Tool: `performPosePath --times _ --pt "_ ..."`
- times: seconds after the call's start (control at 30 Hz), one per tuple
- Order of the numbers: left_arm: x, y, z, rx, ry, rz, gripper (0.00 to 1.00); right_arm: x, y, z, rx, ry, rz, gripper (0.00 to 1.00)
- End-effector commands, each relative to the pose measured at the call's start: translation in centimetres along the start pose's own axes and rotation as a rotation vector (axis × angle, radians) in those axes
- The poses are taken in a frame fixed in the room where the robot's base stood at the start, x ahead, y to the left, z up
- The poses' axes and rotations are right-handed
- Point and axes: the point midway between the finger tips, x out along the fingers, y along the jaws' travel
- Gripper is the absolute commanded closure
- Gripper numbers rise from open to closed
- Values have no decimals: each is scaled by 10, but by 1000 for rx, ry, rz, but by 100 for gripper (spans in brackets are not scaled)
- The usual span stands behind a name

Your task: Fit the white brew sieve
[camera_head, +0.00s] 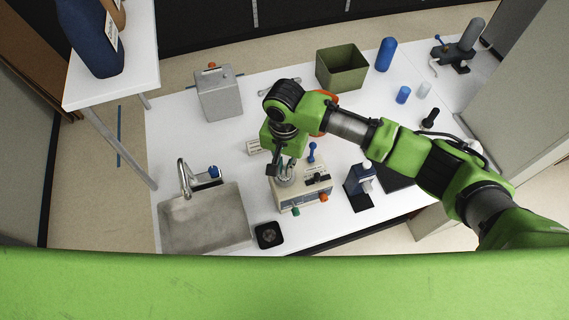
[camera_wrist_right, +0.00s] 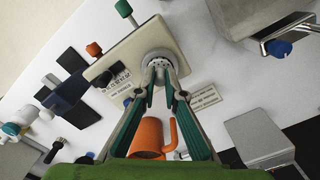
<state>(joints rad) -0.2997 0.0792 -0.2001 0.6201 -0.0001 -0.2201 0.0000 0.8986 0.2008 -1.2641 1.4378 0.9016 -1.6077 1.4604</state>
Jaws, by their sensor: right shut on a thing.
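The white brew sieve (camera_wrist_right: 159,60) is a small round piece with holes, between the fingertips of my right gripper (camera_wrist_right: 163,72) in the right wrist view. The gripper is shut on it. In the head view my right gripper (camera_head: 284,172) points down at the beige brewing machine (camera_head: 308,190), and the sieve is a pale ring mostly hidden by the fingers. The machine also shows in the right wrist view (camera_wrist_right: 126,48), with a green and an orange knob. The sieve overlaps the machine's top; I cannot tell whether it is seated or just above. My left gripper is not in view.
An orange mug (camera_wrist_right: 147,136) stands close behind the gripper. A label card (camera_head: 258,146) lies left of the machine. A sink (camera_head: 205,220), a black square pad (camera_head: 268,235) and a bottle on a dark stand (camera_head: 360,186) are around it. An olive bin (camera_head: 342,68) stands farther back.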

Motion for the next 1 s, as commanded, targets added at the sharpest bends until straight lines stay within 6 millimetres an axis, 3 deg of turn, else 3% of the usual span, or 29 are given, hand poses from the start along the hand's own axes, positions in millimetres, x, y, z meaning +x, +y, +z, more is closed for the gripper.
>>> performPosePath --times 0.67,0.7,0.73,1.0 --pt "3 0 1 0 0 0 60 11 0 0 0 1 0 100" --pt "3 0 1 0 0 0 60 11 0 0 0 0 0 80" --pt "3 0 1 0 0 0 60 11 0 0 0 0 0 72" --pt "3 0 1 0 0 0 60 11 0 0 0 1 0 70"
